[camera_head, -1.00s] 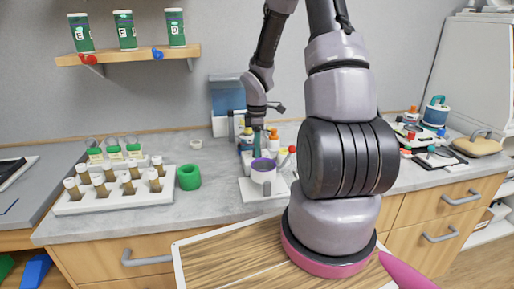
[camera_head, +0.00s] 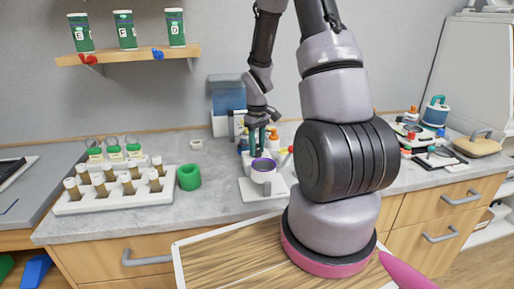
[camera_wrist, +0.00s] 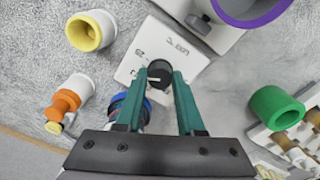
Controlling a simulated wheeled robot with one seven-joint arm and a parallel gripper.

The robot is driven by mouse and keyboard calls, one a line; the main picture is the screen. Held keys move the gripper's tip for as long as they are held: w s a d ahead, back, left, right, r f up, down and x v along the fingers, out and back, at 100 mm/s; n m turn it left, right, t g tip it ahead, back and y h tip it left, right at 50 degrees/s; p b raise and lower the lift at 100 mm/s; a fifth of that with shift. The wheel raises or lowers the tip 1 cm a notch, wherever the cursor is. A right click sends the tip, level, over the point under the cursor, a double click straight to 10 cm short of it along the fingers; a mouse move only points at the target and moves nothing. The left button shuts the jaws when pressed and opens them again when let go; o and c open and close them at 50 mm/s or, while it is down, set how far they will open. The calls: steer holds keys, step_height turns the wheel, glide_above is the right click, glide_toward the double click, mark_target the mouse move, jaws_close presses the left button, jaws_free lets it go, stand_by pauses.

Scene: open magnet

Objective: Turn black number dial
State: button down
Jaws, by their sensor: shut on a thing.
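In the wrist view the black dial (camera_wrist: 159,70) sits on a white base plate (camera_wrist: 131,66) with dark printed marks. My gripper (camera_wrist: 160,77) has its two green fingers on either side of the dial, shut on it. In the head view my gripper (camera_head: 258,138) is low over the counter, just behind the cup with the purple rim (camera_head: 263,171). The dial cannot be made out there. The purple rim also shows at the top right of the wrist view (camera_wrist: 252,20).
A green ring (camera_head: 189,177) and a white rack of vials (camera_head: 112,196) stand left of the cup. In the wrist view, a white cup with yellow lining (camera_wrist: 91,31) and an orange-topped bottle (camera_wrist: 66,102) are at left. A blue-ringed object is partly hidden by the left finger.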

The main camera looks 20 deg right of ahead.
mark_target(257, 150)
steer(key=m, duration=0.3)
steer(key=shift+m, duration=2.6)
steer(key=c, duration=0.5)
jaws_free()
step_height(257, 150, up, 11)
steer(key=shift+f, duration=0.1)
